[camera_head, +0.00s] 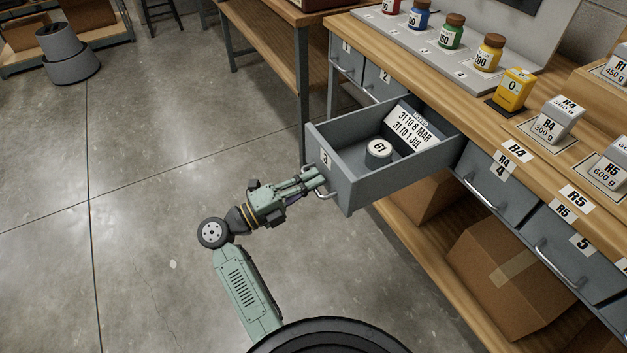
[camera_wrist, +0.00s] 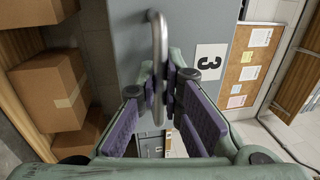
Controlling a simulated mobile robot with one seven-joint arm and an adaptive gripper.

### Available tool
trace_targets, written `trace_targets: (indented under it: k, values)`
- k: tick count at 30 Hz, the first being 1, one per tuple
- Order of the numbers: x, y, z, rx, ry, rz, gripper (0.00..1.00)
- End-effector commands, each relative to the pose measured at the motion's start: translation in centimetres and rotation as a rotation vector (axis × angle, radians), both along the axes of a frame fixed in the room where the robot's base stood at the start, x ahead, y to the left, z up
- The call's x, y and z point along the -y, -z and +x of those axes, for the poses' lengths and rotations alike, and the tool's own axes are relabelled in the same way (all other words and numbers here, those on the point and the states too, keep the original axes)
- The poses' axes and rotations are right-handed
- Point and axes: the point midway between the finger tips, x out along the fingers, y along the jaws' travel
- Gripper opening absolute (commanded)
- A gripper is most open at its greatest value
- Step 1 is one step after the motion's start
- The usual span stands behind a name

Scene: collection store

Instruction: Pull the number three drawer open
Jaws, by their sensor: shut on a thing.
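The number three drawer (camera_head: 347,191) is grey and stands well out from the workbench in the head view. Its front carries a white label with a 3, which also shows in the wrist view (camera_wrist: 209,62). Inside lie a round grey item marked 61 (camera_head: 379,149) and a white card with dates (camera_head: 411,127). My gripper (camera_head: 318,181) is at the drawer front, shut on the metal bar handle (camera_head: 326,194). In the wrist view the fingers close around the handle (camera_wrist: 159,60).
Drawers 1, 2, 4 (camera_head: 489,184) and 5 (camera_head: 568,247) are closed in the bench. Coloured jars and grey weights stand on the bench top. Cardboard boxes (camera_head: 506,281) sit on the shelf below. The floor (camera_head: 150,200) left of the drawer is clear.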

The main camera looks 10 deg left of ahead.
Motion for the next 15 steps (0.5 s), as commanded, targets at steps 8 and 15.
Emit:
trace_targets:
  k: [8, 15]
  values:
    - [-0.03, 0.03, -0.01, -0.001, -0.001, 0.001, 0.09]
    - [-0.01, 0.02, 0.00, 0.000, 0.000, 0.000, 0.25]
